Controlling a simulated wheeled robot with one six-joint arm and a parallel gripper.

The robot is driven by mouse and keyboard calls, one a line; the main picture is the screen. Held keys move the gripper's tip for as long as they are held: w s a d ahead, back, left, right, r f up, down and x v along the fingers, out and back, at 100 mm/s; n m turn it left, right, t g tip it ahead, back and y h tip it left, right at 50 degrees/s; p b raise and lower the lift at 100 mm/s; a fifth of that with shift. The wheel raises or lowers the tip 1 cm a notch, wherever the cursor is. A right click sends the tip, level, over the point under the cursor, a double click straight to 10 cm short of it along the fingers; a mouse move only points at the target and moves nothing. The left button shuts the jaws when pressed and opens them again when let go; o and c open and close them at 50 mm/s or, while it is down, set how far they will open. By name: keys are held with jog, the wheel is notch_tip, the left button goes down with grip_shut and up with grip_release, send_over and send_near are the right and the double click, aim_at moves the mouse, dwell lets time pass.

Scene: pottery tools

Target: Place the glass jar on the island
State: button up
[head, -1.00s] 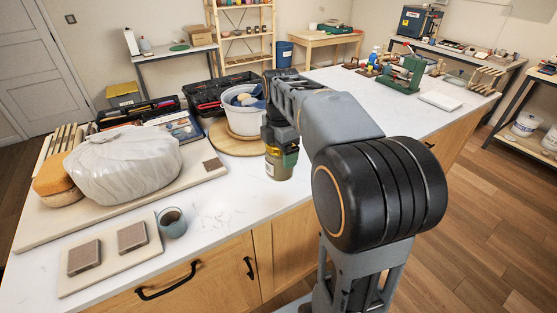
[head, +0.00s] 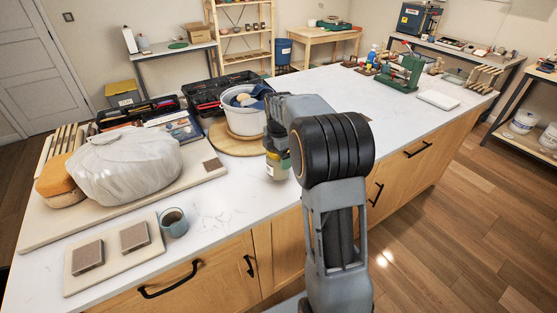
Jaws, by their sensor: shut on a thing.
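My gripper (head: 278,154) is shut on the glass jar (head: 277,171), a small yellowish jar with a pale label. The jar is upright and shows below the gripper, over or at the near edge of the white island top (head: 213,213). I cannot tell whether its base touches the surface. My arm hides its right side, and the gripper covers its top.
A white bucket (head: 243,121) on a round wooden board (head: 236,146) stands just behind the jar. A wrapped clay lump (head: 124,164), a tile board and a small cup (head: 174,222) are at left. The island's middle and right are mostly clear.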

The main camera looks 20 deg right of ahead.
jog(key=shift+f, duration=0.95)
jog(key=shift+f, duration=0.15)
jog(key=o, duration=1.2)
jog(key=shift+s, duration=0.1)
jog(key=shift+o, duration=0.2)
notch_tip(320, 180, up, 11)
jog(key=shift+f, duration=0.1)
jog(key=shift+r, duration=0.4)
jog(key=shift+s+a+r, duration=0.15)
jog(key=shift+a+r, duration=0.05)
jog(key=shift+r, duration=0.05)
jog(key=s+a+f+m+t, duration=0.2)
jog(key=s+a+m, duration=0.3)
jog(key=s+m, duration=0.4)
jog(key=s+a+f+m+t, duration=0.2)
jog(key=s+a+m, duration=0.3)
jog(key=s+m, duration=0.5)
jog(key=s+f, duration=0.1)
jog(key=s, duration=0.1)
jog(key=shift+s+a+f, duration=0.2)
jog(key=shift+s+f, duration=0.05)
jog(key=shift+s, duration=0.1)
